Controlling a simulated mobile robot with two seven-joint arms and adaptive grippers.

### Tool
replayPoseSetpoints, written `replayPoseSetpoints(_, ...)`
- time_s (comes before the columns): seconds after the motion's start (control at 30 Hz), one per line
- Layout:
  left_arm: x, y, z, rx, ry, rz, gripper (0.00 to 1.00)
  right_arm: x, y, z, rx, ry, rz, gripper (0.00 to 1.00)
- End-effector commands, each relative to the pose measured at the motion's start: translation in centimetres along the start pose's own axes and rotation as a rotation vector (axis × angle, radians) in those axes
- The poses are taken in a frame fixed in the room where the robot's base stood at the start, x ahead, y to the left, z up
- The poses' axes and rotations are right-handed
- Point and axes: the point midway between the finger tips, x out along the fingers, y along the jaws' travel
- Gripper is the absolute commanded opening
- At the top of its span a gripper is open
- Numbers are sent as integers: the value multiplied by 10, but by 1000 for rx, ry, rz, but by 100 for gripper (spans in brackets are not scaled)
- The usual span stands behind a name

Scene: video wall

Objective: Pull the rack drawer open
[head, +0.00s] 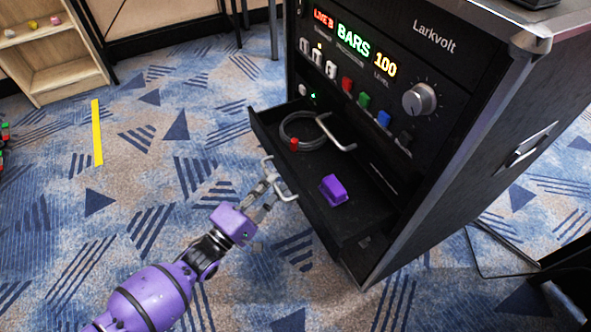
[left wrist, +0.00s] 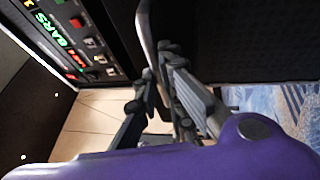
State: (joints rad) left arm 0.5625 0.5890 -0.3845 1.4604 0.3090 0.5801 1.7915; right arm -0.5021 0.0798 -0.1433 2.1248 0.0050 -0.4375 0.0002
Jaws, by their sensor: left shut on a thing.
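The rack drawer (head: 350,222) sticks out from the front of the black Larkvolt rack (head: 440,110), pulled partly out. Inside it lie a coiled grey cable (head: 300,122) with a red end and a purple block (head: 334,190). A pale metal handle (head: 284,190) is on the drawer's front. My left gripper (head: 268,190) is shut on this handle. In the left wrist view the left gripper (left wrist: 165,95) has its fingers closed around the handle bar (left wrist: 147,35), beside the dark drawer front. My right gripper does not show.
A second pale handle (head: 337,134) shows near the rack face above the drawer. Buttons and a knob (head: 419,99) are on the panel above. A wooden shelf (head: 50,60) stands at the back left. The patterned carpet left of the drawer is clear, with a yellow strip (head: 97,132).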

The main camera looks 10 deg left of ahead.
Motion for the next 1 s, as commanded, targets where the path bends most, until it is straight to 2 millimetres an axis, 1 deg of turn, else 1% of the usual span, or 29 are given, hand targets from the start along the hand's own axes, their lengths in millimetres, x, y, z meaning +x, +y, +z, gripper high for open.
replayPoseSetpoints(0.03, -14, 4, -6, 7, -1, -2, 0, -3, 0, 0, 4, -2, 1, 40)
replayPoseSetpoints(0.2, -53, 12, -22, 5, -1, -2, 0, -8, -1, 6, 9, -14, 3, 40)
replayPoseSetpoints(0.4, -89, 19, -37, 6, -2, 0, 0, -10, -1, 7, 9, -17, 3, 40)
replayPoseSetpoints(0.5, -101, 21, -42, 5, -1, 0, 0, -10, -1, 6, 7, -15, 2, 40)
replayPoseSetpoints(0.6, -109, 23, -46, 4, -1, 2, 0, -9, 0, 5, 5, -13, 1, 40)
replayPoseSetpoints(0.73, -116, 25, -48, 3, -1, 3, 0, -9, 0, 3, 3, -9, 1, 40)
replayPoseSetpoints(1.0, -119, 25, -50, 3, -1, 4, 0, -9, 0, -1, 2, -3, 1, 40)
